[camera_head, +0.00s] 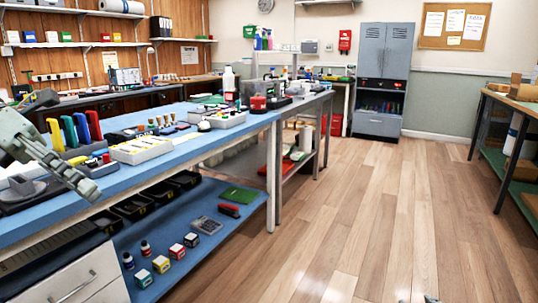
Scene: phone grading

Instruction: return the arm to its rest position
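My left arm comes in from the left edge, grey, over the near end of the blue workbench (190,150). My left gripper (84,186) points down and to the right, near the bench's front edge. It is seen nearly side-on, so the gap between its fingers cannot be made out. No held object is visible in it. A tiny dark piece shows at the bottom edge right of centre; it may be a tip of my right gripper, too little to judge.
Colored upright holders (75,130) and a white tray (141,149) stand close to the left gripper. The lower shelf holds small boxes (161,264) and a calculator (206,225). The wooden floor (370,210) is open toward the grey cabinet (380,80).

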